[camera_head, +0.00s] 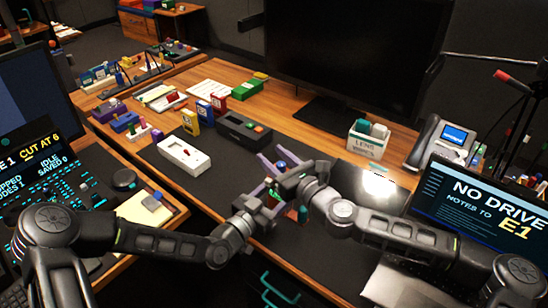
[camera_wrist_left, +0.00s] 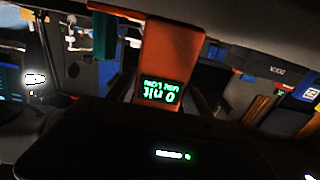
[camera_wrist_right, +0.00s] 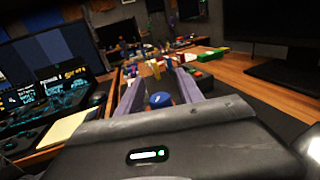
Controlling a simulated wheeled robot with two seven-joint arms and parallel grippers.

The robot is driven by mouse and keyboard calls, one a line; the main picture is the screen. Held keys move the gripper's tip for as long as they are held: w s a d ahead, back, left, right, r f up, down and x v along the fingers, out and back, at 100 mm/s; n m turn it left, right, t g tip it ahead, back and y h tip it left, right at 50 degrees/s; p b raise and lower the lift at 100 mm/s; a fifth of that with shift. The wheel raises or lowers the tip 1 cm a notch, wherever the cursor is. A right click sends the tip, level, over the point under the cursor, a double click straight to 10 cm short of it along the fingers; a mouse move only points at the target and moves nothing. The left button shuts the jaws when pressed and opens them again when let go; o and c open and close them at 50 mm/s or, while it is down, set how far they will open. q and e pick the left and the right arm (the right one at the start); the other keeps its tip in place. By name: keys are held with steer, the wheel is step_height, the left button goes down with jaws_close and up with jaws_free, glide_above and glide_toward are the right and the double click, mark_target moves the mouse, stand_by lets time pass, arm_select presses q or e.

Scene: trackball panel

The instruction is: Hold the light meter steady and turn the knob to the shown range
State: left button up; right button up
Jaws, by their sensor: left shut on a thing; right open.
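The light meter is an orange-red body (camera_wrist_left: 172,52) with a small lit green display (camera_wrist_left: 161,93), in the left wrist view. The display text appears upside down and I cannot read it surely. My left gripper (camera_head: 272,205) is shut on the meter above the dark desk mat; its fingers are mostly hidden. A blue round knob (camera_wrist_right: 160,99) shows in the right wrist view, and as a small blue dome (camera_head: 281,163) in the head view. My right gripper (camera_wrist_right: 160,80) is open, with a purple-grey finger on each side of the knob. Contact cannot be seen.
On the desk are a white device with a red button (camera_head: 184,154), a black box (camera_head: 244,130), and yellow and red boxes (camera_head: 206,112). A lens wipes box (camera_head: 368,140), a phone (camera_head: 440,140) and a laptop (camera_head: 490,205) stand to the right. Dark mat (camera_head: 225,185) is bare left of the grippers.

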jaws_close()
stand_by(0.3)
steer(key=shift+m+t+h, duration=0.4)
steer(key=shift+h, duration=0.1)
steer(key=m+h, duration=0.1)
steer(key=m+t+h, duration=0.2)
steer(key=h, duration=0.1)
steer(key=shift+w+d, duration=0.2)
steer(key=shift+d, duration=0.1)
steer(key=shift+w+d+m+t+h, duration=0.1)
steer(key=shift+d+m+t+h, duration=0.15)
steer(key=shift+m+h, duration=0.45)
steer(key=shift+d+m+t+h, duration=0.2)
steer(key=shift+m+h, duration=0.2)
steer(key=shift+h, duration=0.6)
jaws_free()
